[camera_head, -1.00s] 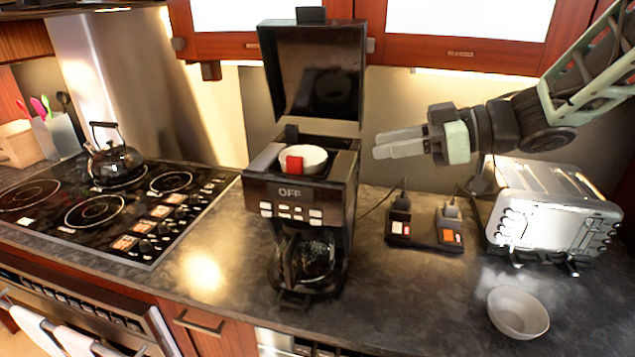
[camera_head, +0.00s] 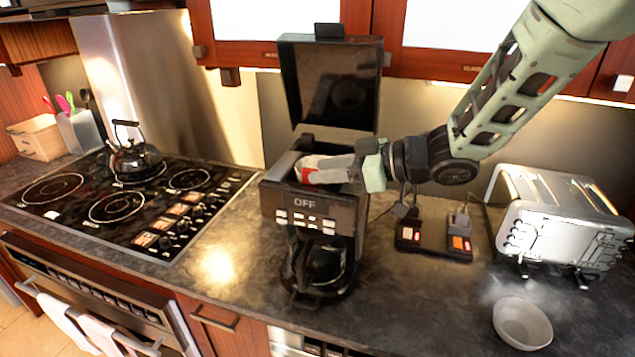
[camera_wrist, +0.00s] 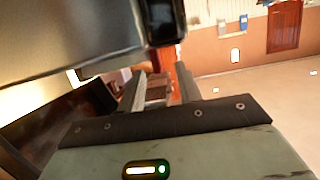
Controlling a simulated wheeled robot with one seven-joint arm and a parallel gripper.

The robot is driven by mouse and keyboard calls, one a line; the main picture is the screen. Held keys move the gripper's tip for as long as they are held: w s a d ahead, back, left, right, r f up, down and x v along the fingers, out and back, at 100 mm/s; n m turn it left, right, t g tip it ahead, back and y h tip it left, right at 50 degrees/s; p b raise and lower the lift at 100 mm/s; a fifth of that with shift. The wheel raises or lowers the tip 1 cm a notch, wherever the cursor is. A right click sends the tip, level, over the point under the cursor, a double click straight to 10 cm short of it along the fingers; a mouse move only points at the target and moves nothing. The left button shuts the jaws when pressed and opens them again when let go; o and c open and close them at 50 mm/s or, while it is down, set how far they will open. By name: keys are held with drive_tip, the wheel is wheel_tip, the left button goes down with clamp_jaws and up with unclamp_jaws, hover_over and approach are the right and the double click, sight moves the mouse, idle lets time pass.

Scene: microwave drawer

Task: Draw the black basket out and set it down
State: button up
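The black coffee maker (camera_head: 312,215) stands on the counter with its lid (camera_head: 333,85) raised and its glass pot (camera_head: 325,265) below. In its open top, a white rim and a red tab (camera_head: 306,176) show just beyond my fingertips. No separate black basket can be made out; my fingers cover most of that opening. My gripper (camera_head: 312,168) reaches in from the right, its fingers lying level across the opening. In the wrist view the two fingers (camera_wrist: 160,85) stand apart, with no clear grip on anything. Whether they touch the red tab cannot be told.
A toaster (camera_head: 560,215) and a white bowl (camera_head: 522,323) are on the right. A black charger (camera_head: 435,240) with plugs lies between the toaster and coffee maker. The stove with a kettle (camera_head: 135,160) is on the left. Front counter space is clear.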

sight(310, 169)
drive_tip(key=shift+p+x, duration=0.75)
drive_tip(key=shift+x, duration=1.15)
drive_tip(key=shift+w, duration=0.15)
clamp_jaws()
